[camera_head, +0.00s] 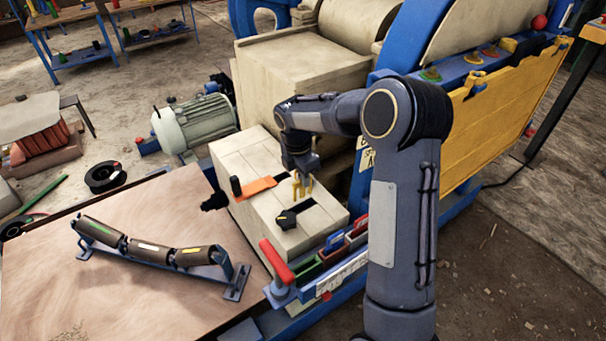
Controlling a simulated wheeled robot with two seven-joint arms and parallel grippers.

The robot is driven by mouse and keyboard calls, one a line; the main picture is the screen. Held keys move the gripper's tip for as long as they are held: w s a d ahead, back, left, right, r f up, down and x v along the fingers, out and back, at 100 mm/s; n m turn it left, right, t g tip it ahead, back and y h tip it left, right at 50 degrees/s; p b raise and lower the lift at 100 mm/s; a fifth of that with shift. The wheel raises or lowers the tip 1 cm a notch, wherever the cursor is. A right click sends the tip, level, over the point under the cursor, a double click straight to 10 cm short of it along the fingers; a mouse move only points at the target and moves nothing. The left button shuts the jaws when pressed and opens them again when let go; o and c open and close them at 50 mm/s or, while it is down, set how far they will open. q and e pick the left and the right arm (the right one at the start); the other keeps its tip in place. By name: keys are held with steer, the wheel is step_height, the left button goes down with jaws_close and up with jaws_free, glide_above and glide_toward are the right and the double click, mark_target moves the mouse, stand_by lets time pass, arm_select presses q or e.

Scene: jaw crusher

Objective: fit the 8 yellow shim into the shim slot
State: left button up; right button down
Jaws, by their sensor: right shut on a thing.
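My right gripper (299,168) reaches down over the cream box of the crusher and is shut on a small yellow piece, which looks like the yellow shim (302,187). The shim hangs upright below the fingers, just above or touching the box top; I cannot tell which. Two dark slots show in the box top. One slot (308,206) lies just below the shim in the picture, beside a black knob (286,220). The other slot (280,176) is next to an orange lever (255,187). Any number on the shim is too small to read. My left gripper is out of view.
A rack of coloured shims (333,250) and a red handle (276,262) sit at the box's front. A roller frame (160,250) lies on the brown table (60,300) at left. A motor (195,125) stands behind. My right forearm hides part of the machine.

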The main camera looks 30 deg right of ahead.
mark_target(303, 199)
steer(key=shift+f, duration=0.25)
steer(key=shift+f+b, duration=1.05)
steer(key=shift+f, duration=0.7)
steer(key=shift+f, duration=0.3)
steer(key=shift+f+b, duration=1.5)
steer(key=shift+f, duration=0.9)
steer(key=c, duration=1.4)
jaws_free()
steer(key=shift+a+r+p, duration=0.15)
steer(key=shift+r+p, duration=0.05)
steer(key=shift+r, duration=1.1)
steer(key=shift+a+r+p, duration=0.15)
steer(key=shift+a+r, duration=0.05)
steer(key=shift+r, duration=1.1)
steer(key=shift+a+r+p, duration=0.15)
steer(key=shift+r+p, duration=0.05)
steer(key=shift+r, duration=1.1)
